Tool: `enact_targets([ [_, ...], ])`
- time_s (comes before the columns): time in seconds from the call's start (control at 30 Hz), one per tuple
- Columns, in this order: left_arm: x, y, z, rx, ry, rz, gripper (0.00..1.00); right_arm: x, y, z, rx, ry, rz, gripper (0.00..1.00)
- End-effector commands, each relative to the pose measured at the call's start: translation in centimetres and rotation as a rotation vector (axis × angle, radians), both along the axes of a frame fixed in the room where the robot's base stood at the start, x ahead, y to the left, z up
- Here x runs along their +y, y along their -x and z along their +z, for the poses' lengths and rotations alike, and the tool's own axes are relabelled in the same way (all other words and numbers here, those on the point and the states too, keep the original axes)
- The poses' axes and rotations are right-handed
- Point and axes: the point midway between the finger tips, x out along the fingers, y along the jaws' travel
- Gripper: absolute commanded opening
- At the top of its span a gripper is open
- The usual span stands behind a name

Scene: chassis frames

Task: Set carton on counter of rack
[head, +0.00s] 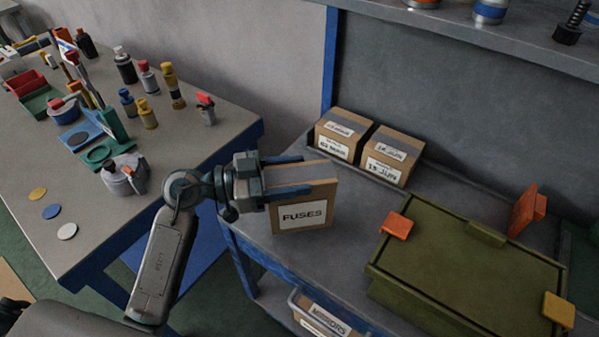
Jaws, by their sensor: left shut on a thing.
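A brown carton (303,213) with a white label reading FUSES is in the head view, left of centre on the rack's side. My left gripper (290,178) is shut on this carton, its fingers along the carton's upper part. The carton shows in front of the left part of the rack's grey counter (345,240); I cannot tell whether its bottom touches the surface. My right gripper is not in view.
Two labelled cartons (341,135) (391,157) stand at the counter's back left. An olive case (465,262) with orange and yellow pieces fills the right. A bin (318,318) sits below the front edge. A cluttered table (190,150) stands left. Bare counter lies between carton and case.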

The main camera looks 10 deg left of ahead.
Motion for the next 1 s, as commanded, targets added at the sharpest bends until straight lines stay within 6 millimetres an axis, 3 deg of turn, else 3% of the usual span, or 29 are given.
enact_targets([
  [0.1, -0.3, -2.3, 0.0, -0.001, 0.003, 0.000, 0.00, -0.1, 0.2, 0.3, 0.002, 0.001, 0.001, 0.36],
  [0.23, -0.5, -3.4, -0.2, -0.003, 0.001, 0.000, 0.00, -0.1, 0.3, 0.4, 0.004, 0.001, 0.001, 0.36],
  [0.57, -0.5, -3.5, -3.6, 0.001, 0.002, 0.000, 0.00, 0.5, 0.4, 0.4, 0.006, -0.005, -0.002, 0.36],
  [0.93, -0.5, -3.5, -3.9, -0.001, 0.001, 0.000, 0.00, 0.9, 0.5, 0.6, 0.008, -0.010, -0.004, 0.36],
  [0.97, -0.5, -3.5, -4.1, 0.000, -0.001, 0.000, 0.60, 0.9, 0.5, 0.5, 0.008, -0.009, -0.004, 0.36],
  [1.0, -0.5, -3.5, -4.1, -0.001, -0.001, 0.000, 0.68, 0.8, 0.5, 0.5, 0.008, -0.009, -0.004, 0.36],
])
